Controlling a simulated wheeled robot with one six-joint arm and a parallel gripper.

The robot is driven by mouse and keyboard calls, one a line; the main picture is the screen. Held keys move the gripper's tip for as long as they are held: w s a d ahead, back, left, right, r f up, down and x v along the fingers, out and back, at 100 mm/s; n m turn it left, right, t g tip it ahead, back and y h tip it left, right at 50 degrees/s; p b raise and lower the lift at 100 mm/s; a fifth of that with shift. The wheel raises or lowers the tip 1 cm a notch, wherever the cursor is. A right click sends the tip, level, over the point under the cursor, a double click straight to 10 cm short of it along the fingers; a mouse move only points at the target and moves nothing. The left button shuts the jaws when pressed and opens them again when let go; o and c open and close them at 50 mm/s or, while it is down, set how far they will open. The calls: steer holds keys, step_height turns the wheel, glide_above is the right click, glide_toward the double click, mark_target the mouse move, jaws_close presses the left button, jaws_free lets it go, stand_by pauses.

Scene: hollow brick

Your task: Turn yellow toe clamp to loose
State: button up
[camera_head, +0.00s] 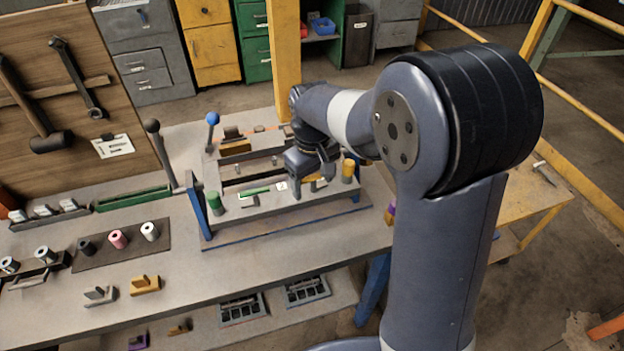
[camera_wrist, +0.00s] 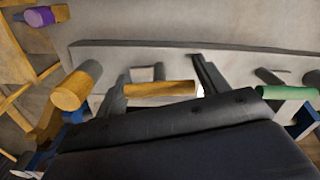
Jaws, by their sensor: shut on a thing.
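The yellow toe clamp (camera_wrist: 160,89) shows as a short yellow bar between my fingers in the wrist view. In the head view, a little of the yellow clamp (camera_head: 318,184) shows beside my gripper (camera_head: 306,182), on the front of the fixture (camera_head: 275,205). My gripper (camera_wrist: 162,78) is shut on the yellow bar, one finger at each end. The bar lies roughly level across the wrist view. The lower part of the clamp is hidden behind my gripper body.
A green toe clamp (camera_head: 255,191) sits left of my gripper on the fixture. A yellow knob (camera_head: 347,170) stands close on the right, a green knob (camera_head: 215,203) at the left. A blue-tipped lever (camera_head: 212,120) rises behind.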

steer(key=shift+w+d+m, duration=0.1)
steer(key=shift+d+m, duration=0.05)
steer(key=shift+m, duration=0.65)
steer(key=o, duration=0.5)
steer(key=shift+o, duration=1.3)
steer(key=shift+d, duration=0.15)
steer(key=shift+r, duration=0.2)
step_height(320, 180, up, 10)
steer(key=shift+r+b, duration=0.25)
steer(key=shift+b, duration=0.2)
